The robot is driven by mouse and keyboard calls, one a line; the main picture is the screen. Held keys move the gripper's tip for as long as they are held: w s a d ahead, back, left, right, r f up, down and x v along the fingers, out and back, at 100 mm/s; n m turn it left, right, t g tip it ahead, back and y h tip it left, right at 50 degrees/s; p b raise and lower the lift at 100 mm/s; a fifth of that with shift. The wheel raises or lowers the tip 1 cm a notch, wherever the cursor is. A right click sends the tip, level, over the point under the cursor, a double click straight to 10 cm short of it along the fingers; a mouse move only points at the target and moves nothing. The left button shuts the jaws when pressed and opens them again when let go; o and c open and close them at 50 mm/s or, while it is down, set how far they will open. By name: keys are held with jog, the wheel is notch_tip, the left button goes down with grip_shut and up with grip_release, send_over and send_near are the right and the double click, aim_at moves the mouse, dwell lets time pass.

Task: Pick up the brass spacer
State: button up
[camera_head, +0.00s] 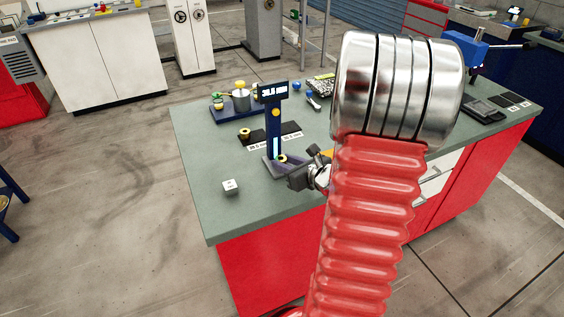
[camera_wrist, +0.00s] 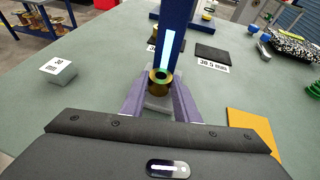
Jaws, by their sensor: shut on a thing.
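A brass spacer (camera_wrist: 160,82), a small ring with a dark hole, sits between the purple fingers of my gripper (camera_wrist: 159,88) in the wrist view. My gripper is shut on it, at the foot of a blue gauge post (camera_wrist: 175,35) with a lit strip. In the head view, the spacer (camera_head: 282,158) shows only as a small brass spot by my gripper (camera_head: 284,163). The gauge has a lit display (camera_head: 272,91) on top. I cannot tell whether the spacer still touches the gauge base. A second brass ring (camera_head: 245,134) stands on a dark mat to the left.
A white labelled block (camera_head: 231,186) lies near the left front of the green bench (camera_head: 205,150). A blue tray (camera_head: 225,104) with small parts is behind the gauge. A yellow sheet (camera_wrist: 252,124) lies to the right. The bench's left front is mostly clear.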

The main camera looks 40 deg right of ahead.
grip_shut()
jog(key=shift+r, duration=0.15)
notch_tip(320, 180, up, 28)
dwell(0.6)
dwell(0.5)
